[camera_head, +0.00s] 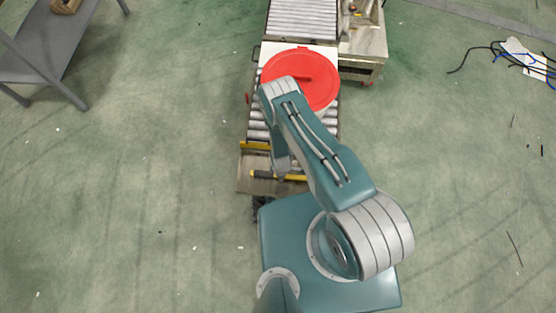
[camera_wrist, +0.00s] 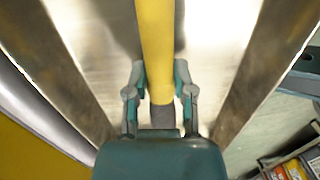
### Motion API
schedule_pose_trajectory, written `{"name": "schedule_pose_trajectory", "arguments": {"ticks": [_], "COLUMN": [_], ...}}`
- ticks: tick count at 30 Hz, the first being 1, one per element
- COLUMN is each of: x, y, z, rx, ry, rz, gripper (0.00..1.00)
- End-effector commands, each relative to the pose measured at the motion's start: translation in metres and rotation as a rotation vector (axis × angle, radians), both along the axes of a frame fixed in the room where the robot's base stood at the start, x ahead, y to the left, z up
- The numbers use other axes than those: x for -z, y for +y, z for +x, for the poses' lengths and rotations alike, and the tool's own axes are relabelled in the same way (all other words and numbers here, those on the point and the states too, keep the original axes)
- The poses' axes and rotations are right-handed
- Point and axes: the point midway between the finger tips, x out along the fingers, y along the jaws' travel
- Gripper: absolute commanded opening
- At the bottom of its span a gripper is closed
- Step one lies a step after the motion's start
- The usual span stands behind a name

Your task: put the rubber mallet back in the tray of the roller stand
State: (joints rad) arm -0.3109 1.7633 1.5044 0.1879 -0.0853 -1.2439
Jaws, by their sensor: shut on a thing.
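The rubber mallet shows in the wrist view as a yellow handle (camera_wrist: 155,40) with a grey end between my fingers; its head is not in view. My gripper (camera_wrist: 160,85) is shut on this handle. Below it is the bare metal floor of the tray (camera_wrist: 95,25), with sloping walls on both sides. In the head view the tray (camera_head: 246,186) is at the near end of the roller stand (camera_head: 259,132), and my gripper (camera_head: 282,176) is over it. A yellow and dark handle (camera_head: 262,175) shows beside my gripper. I cannot tell whether the mallet touches the tray floor.
A yellow bar (camera_head: 254,146) crosses the stand just behind the tray.

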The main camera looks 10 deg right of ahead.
Motion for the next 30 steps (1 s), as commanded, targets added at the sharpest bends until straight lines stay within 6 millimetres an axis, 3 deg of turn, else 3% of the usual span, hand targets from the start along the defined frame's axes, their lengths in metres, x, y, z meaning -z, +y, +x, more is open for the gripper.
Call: {"name": "schedule_pose_trajectory", "arguments": {"ticks": [7,8,10,23,30], "x": [0.004,0.004,0.004,0.002,-0.03], "y": [-0.002,-0.002,-0.002,-0.001,0.0], "z": [0.0,0.0,0.0,0.0,0.002], "rx": [-0.001,-0.001,-0.001,-0.001,-0.001], "ry": [-0.002,-0.002,-0.002,-0.001,-0.002], "rz": [0.003,0.003,0.003,0.001,0.002], "gripper": [0.0,0.36,0.68,0.68,0.68]}}
